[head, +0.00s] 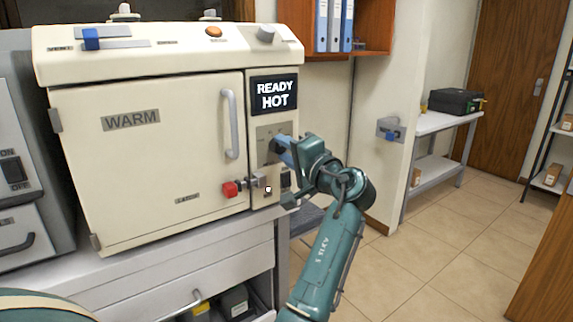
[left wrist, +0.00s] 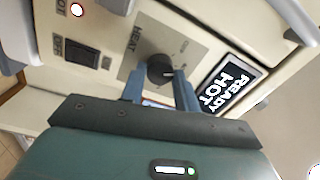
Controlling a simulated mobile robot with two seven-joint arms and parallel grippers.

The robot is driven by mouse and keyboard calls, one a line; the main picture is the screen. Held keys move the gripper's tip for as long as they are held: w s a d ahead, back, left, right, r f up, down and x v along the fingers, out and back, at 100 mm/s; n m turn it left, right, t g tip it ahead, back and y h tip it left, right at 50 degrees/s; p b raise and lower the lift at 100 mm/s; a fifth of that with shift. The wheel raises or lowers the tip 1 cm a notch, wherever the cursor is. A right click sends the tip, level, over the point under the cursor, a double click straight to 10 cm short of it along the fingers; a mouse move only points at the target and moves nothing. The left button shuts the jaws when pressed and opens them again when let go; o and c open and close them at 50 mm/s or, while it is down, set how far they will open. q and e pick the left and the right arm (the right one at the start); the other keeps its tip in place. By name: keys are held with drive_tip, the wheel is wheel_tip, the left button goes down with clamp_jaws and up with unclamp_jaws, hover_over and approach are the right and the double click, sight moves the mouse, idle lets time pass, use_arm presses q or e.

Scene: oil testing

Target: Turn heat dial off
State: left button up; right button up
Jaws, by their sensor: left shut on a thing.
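The heat dial (left wrist: 161,70) is a dark round knob on a grey plate marked HEAT (left wrist: 133,52), seen in the left wrist view. My left gripper (left wrist: 161,78) has one blue finger on each side of the dial and is shut on it. In the head view my left gripper (head: 281,148) reaches the control panel on the oven's right side and mostly hides the dial. The dial's pointer is too small to read surely. The display (head: 274,94) above it reads READY HOT. My right gripper is not in view.
The cream oven (head: 155,182) has its WARM door shut, with a grey handle (head: 230,124) and a red-tipped latch (head: 231,189) left of the panel. A dark rocker switch (left wrist: 83,53) and a lit lamp (left wrist: 77,10) sit near the dial. Floor at right is clear.

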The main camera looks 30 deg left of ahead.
use_arm(q)
drive_tip(key=n+b, duration=0.1)
drive_tip(key=n, duration=0.1)
drive_tip(key=n+b, duration=0.1)
drive_tip(key=b, duration=0.1)
drive_tip(key=shift+f+n, duration=0.2)
drive_tip(key=shift+n, duration=0.2)
drive_tip(key=shift+n+b, duration=0.5)
drive_tip(key=shift+b, duration=0.05)
drive_tip(key=n+b, duration=0.2)
drive_tip(key=shift+r+n, duration=0.15)
drive_tip(key=shift+n, duration=0.25)
drive_tip(key=shift+r+n+b, duration=0.1)
drive_tip(key=shift+n+b, duration=0.3)
drive_tip(key=shift+n, duration=0.2)
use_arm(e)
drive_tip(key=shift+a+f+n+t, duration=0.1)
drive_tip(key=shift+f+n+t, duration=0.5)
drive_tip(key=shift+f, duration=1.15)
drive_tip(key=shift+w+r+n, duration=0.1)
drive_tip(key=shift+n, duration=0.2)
use_arm(q)
drive_tip(key=o, duration=1)
drive_tip(key=v, duration=1.3)
drive_tip(key=shift+w+d, duration=0.15)
drive_tip(key=shift+d, duration=0.05)
